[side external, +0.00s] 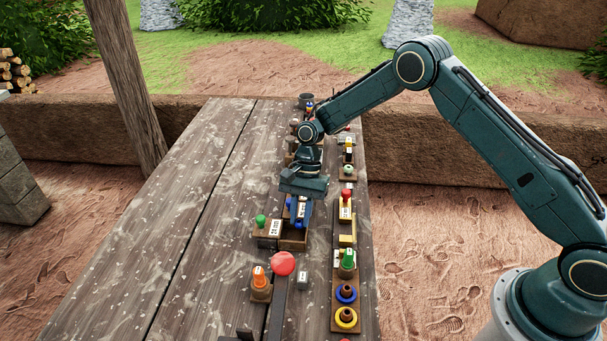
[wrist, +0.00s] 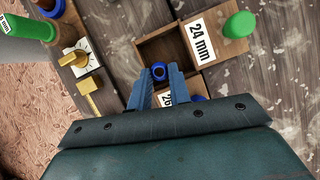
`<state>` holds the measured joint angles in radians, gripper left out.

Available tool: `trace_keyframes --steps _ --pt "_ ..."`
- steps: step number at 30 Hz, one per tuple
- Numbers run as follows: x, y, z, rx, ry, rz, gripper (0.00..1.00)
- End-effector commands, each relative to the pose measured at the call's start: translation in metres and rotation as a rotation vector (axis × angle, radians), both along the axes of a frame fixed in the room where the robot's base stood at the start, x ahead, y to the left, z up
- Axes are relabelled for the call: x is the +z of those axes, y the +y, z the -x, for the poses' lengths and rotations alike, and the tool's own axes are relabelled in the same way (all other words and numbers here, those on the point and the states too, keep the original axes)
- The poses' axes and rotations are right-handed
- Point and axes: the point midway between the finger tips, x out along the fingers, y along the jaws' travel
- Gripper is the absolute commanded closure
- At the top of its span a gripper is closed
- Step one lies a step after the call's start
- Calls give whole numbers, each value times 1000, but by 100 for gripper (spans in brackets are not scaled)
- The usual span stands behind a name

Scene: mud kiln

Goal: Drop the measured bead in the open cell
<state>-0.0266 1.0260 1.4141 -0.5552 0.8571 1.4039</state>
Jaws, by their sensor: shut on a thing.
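My gripper (wrist: 160,78) is shut on a small dark blue bead (wrist: 159,71) with a hole in it, held between the fingertips. An open-topped wooden cell (wrist: 150,47) lies just beyond the fingertips in the wrist view; its inside looks empty. In the side view my gripper (side external: 299,222) hangs over this wooden cell (side external: 293,246). Whether the bead is above the rim or inside is hard to tell. A block labelled 24 mm (wrist: 200,38) with a green knob (wrist: 239,24) adjoins the cell. A label starting 26 (wrist: 167,98) is partly hidden by my fingers.
A red ball-topped post (side external: 283,263) and an orange cone on a wooden base (side external: 260,285) stand nearer the camera. A long row of boards with knobs and rings (side external: 345,295) runs along the right. The table's left side (side external: 180,250) is clear.

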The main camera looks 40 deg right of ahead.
Motion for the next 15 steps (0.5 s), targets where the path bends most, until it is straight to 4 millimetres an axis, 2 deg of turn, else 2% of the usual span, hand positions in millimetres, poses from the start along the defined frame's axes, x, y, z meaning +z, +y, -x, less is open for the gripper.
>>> trace_keyframes --steps 8,9,12,13,15 --pt "-1 0 0 0 0 0 95" --pt "-1 0 0 0 0 0 79" --pt "-1 0 0 0 0 0 59" --pt "-1 0 0 0 0 0 55" --pt "-1 0 0 0 -1 -1 55"
